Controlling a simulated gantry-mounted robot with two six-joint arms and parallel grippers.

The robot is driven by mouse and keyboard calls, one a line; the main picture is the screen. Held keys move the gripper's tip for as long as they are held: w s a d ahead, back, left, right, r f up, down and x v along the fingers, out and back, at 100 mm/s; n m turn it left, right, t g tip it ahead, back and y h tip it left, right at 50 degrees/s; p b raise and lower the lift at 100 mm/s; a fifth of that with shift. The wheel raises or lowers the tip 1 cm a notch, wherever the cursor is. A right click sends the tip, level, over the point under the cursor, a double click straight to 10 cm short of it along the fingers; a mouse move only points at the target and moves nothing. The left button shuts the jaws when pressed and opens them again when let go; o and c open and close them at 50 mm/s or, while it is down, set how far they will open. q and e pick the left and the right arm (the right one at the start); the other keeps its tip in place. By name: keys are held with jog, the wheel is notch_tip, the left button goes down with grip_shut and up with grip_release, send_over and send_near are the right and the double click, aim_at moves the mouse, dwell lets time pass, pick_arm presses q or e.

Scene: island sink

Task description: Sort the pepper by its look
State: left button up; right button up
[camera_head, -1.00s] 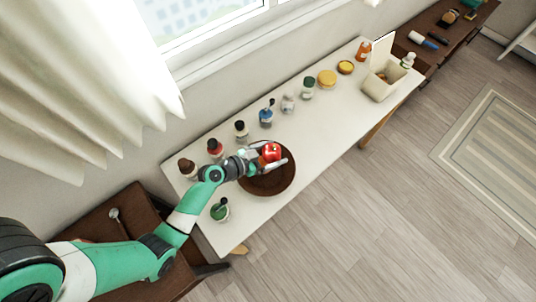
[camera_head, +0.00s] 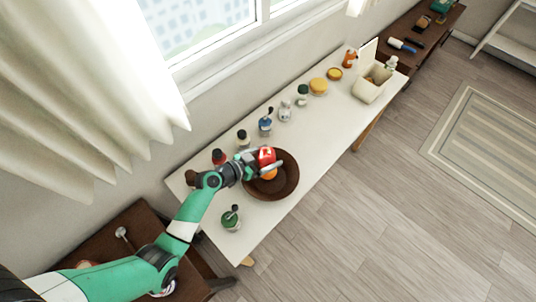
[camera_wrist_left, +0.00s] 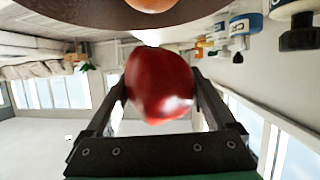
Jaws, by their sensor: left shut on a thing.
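My left gripper (camera_head: 270,164) is shut on a glossy red pepper (camera_head: 265,155) above the left rim of a round brown bowl (camera_head: 289,185). The left wrist view shows the red pepper (camera_wrist_left: 160,84) between both fingers. An orange round thing (camera_head: 269,174) lies in the bowl, partly hidden by the gripper; its edge also shows in the wrist view (camera_wrist_left: 152,4). A beige box (camera_head: 366,92) with its lid raised stands at the far right end of the white table, with something orange-brown inside. My right gripper is out of view.
Several bottles and jars, including a blue one (camera_head: 265,125) and a green-topped one (camera_head: 302,95), line the window side of the white table (camera_head: 330,125). A green jar (camera_head: 231,220) stands near the bowl's left. The table between bowl and box is clear along its front.

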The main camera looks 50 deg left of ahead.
pick_arm(q)
notch_tip(320, 180, down, 3)
jog(key=shift+r+b, duration=0.2)
jog(key=shift+b, duration=0.45)
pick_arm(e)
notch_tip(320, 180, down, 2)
pick_arm(q)
jog(key=shift+r, duration=0.1)
jog(key=o, duration=1.2)
jog(key=p+v, duration=0.2)
jog(key=v, duration=0.9)
jog(key=shift+s+r, duration=0.1)
jog(key=shift+s, duration=0.2)
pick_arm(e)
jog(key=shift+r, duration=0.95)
